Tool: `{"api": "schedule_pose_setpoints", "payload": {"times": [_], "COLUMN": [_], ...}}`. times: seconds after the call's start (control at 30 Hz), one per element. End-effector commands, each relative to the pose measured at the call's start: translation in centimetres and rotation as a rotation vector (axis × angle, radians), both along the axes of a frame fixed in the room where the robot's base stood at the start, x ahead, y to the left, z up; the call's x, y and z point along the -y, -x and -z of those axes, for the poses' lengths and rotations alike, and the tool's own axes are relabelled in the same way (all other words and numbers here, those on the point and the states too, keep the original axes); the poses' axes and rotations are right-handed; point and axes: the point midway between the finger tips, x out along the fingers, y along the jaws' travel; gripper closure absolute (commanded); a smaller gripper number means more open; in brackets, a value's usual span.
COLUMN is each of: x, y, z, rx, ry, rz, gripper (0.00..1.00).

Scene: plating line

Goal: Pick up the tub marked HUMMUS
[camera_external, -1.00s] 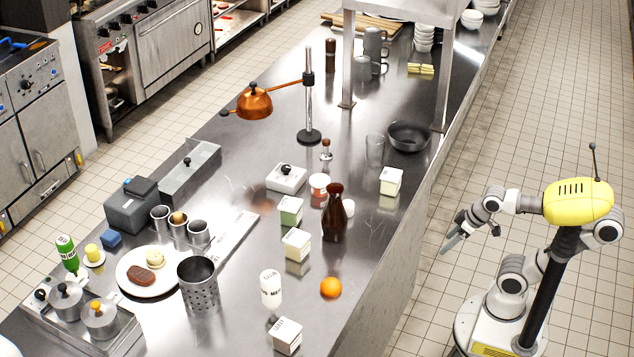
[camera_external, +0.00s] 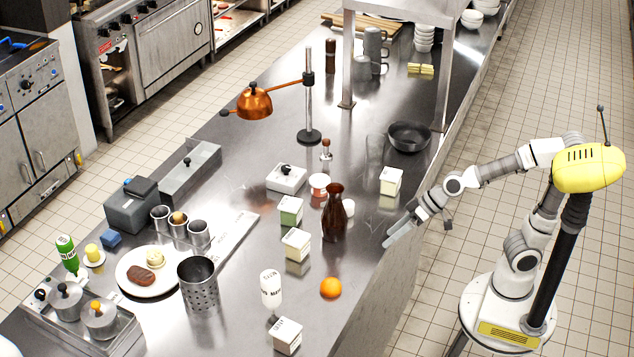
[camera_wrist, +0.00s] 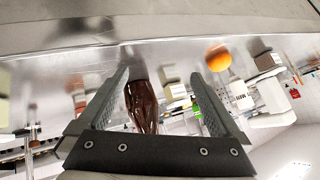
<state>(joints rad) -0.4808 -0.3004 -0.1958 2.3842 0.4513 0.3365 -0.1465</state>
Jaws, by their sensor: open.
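Several pale square tubs with lids stand on the steel counter. One is at the counter's right side (camera_external: 390,181), one has a green side (camera_external: 290,211), one is left of the brown bottle (camera_external: 296,245), and one is at the front (camera_external: 287,336). Their marks are too small to read, so I cannot tell which says HUMMUS. My gripper (camera_external: 416,234) is open and empty by the counter's right edge, right of the brown bottle and below the right-side tub. In the wrist view my open fingers (camera_wrist: 161,75) frame the brown bottle beyond them.
An orange (camera_external: 331,288) and a white squeeze bottle (camera_external: 271,290) stand nearer the front. A dark bowl (camera_external: 408,137) is farther back. The counter right of the brown bottle looks mostly clear.

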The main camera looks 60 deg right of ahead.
Motion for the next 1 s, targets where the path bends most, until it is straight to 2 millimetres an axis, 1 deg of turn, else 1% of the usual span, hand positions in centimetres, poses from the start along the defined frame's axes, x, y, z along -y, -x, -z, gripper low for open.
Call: {"api": "schedule_pose_setpoints", "payload": {"times": [0.03,0.1,0.2,0.3,0.4,0.5,0.6,0.8,0.9,1.0], "x": [-1.9,-3.8,-6.4,-8.6,-10.4,-11.9,-13.0,-14.1,-14.3,-14.2], "y": [-1.2,-3.0,-5.1,-6.8,-7.9,-8.6,-8.8,-8.4,-8.3,-8.7], "z": [-1.7,-2.4,-3.1,-3.6,-4.0,-4.6,-5.4,-7.0,-7.3,-7.0], "rx": [0.004,0.026,0.061,0.104,0.159,0.228,0.308,0.443,0.479,0.491], "ry": [-0.014,-0.03,-0.029,-0.003,0.046,0.112,0.186,0.295,0.32,0.33], "rz": [0.001,0.023,0.063,0.11,0.159,0.21,0.253,0.317,0.332,0.34], "gripper": [0.0,0.0,0.0,0.0,0.0,0.0,0.0,0.0,0.0,0.0]}}
